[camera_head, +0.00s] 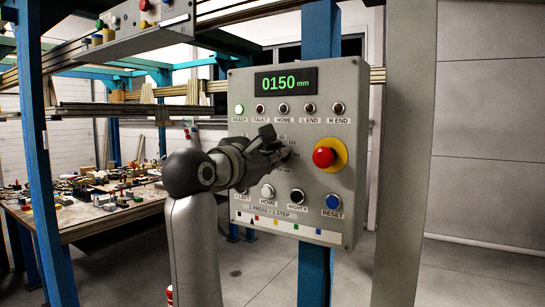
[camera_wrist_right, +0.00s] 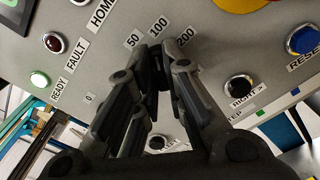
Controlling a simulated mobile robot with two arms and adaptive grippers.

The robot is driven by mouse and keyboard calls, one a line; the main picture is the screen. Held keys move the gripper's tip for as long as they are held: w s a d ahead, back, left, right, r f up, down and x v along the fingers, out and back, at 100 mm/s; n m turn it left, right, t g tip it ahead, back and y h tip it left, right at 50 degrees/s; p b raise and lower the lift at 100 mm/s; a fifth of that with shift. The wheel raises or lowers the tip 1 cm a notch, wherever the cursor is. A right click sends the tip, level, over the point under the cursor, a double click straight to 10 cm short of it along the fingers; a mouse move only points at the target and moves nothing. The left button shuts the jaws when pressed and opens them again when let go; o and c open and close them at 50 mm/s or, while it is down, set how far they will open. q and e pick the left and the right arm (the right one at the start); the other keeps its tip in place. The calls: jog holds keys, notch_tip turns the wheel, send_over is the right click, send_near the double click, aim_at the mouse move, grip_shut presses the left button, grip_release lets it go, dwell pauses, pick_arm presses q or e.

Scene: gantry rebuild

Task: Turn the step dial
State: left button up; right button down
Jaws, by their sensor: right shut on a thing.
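The grey control panel (camera_head: 350,90) stands upright in front of me, with a green display (camera_head: 286,81) reading 0150 mm. My right gripper (camera_head: 278,150) reaches the middle of the panel and covers most of the step dial. In the right wrist view its fingers (camera_wrist_right: 158,68) are closed around the dark dial (camera_wrist_right: 154,78). Scale labels 0, 50, 100 and 200 surround the dial; the fingers point toward the side of 100 and 200. The dial's exact pointer position is hidden. My left gripper is not in view.
A red emergency button (camera_head: 324,157) on a yellow base sits right of the dial. The ready lamp (camera_head: 239,109) glows green. A cluttered table (camera_head: 110,214) stands at left.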

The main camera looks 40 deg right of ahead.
jog(key=shift+w+n+b, duration=0.1)
jog(key=shift+n+b, duration=0.2)
jog(key=shift+n, duration=3.2)
jog(key=c, duration=1.5)
grip_release()
jog(key=shift+r, duration=0.15)
notch_tip(320, 180, up, 10)
jog(key=shift+f, duration=0.1)
